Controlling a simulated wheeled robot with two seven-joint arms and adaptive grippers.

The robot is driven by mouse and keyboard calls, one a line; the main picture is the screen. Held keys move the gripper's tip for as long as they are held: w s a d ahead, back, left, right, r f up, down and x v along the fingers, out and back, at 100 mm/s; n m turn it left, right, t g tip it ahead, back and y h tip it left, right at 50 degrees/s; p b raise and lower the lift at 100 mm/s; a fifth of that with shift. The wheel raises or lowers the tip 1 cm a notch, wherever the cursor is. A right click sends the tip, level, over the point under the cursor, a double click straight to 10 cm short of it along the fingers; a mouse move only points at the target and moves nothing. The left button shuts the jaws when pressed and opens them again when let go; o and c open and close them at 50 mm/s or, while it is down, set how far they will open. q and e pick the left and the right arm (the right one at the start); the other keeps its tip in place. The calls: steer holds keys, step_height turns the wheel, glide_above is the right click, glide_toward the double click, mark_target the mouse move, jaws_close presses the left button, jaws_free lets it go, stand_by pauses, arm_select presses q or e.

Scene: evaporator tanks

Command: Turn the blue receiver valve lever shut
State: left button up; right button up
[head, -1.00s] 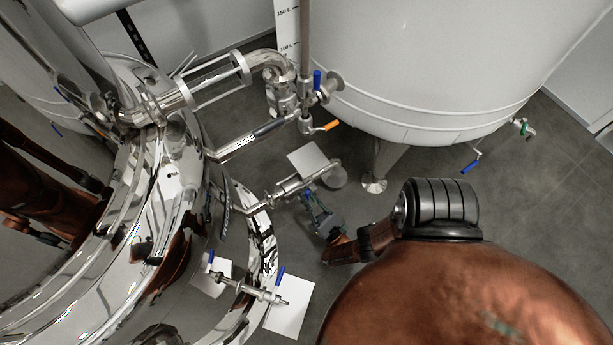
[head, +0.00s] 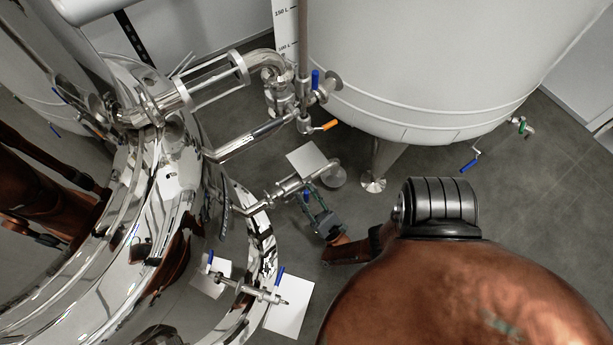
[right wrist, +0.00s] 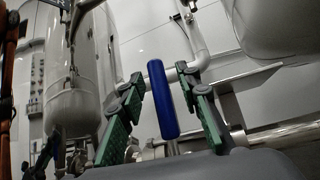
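A blue lever (right wrist: 163,101) stands upright in the right wrist view, between the two green-padded fingers of my right gripper (right wrist: 163,112). Gaps show on both sides of it, so the gripper is open around the lever and not clamped on it. In the head view, my right gripper (head: 316,213) reaches up to a steel valve pipe (head: 290,187) on the side of the polished tank. A small blue patch of the lever (head: 306,194) shows by the fingers there. My left gripper cannot be made out in the head view.
The polished steel tank (head: 150,240) fills the left. A large white tank (head: 430,60) stands at the top right on a leg (head: 376,165). Another blue-handled valve (head: 279,273) sits lower down, and an orange lever (head: 328,126) above. Grey floor (head: 540,190) is open at the right.

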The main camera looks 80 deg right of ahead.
steer(key=shift+r, duration=4.6)
